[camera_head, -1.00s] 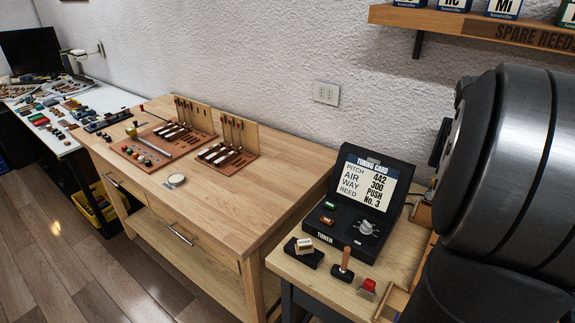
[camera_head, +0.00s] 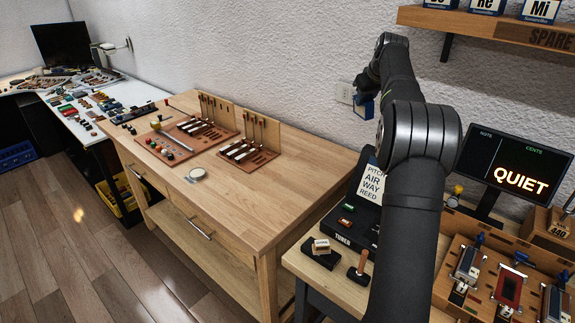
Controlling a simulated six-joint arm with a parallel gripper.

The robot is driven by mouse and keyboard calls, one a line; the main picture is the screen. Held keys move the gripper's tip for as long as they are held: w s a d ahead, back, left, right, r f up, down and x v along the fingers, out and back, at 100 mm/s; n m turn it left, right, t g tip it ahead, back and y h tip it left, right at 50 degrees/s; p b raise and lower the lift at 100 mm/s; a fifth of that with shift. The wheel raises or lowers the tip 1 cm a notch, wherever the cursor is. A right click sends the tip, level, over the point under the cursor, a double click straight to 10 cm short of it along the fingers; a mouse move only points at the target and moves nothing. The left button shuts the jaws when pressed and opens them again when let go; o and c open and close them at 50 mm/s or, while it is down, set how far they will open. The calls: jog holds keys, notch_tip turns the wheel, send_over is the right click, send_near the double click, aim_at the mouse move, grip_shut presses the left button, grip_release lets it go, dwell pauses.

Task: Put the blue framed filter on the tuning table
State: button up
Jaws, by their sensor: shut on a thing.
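My gripper (camera_head: 368,88) is raised in front of the wall near the socket, small in the view and partly hidden by my arm. It is shut on the blue framed filter (camera_head: 365,108), of which only a small blue and pale part shows below the fingers. The table with the tuner, likely the tuning table (camera_head: 307,272), stands at the lower middle. It bears the black tuner box (camera_head: 347,222) with its card, partly hidden by my arm. The filter is held in the air, apart from any table.
A long wooden bench (camera_head: 235,205) with tool racks (camera_head: 250,138) and a small round dish (camera_head: 197,174) stands left of the tuner. A black block (camera_head: 320,252) and a wooden-handled tool (camera_head: 359,266) sit at the tuner table's front. A QUIET display (camera_head: 515,165) stands right. A shelf (camera_head: 480,22) overhangs.

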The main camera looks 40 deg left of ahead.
jog(key=s+a+f+n+g+y, duration=0.1)
jog(key=s+a+n, duration=0.15)
jog(key=a, duration=0.45)
jog(key=s+a+f+n+g, duration=0.1)
jog(key=s+a+n, duration=0.15)
jog(key=a, duration=0.45)
notch_tip(320, 180, down, 13)
jog(key=shift+w+d, duration=0.2)
jog(key=shift+w, duration=0.1)
jog(key=shift+s+a+f, duration=0.55)
jog(key=shift+a+f, duration=1.2)
jog(key=shift+a, duration=0.15)
jog(key=shift+s+a+f, duration=0.5)
jog(key=shift+a+f, duration=1.3)
jog(key=shift+a, duration=0.05)
jog(key=shift+s+a+f, duration=0.55)
jog(key=shift+a+f, duration=1.2)
jog(key=shift+a, duration=0.15)
jog(key=shift+f, duration=0.2)
jog(key=o, duration=1)
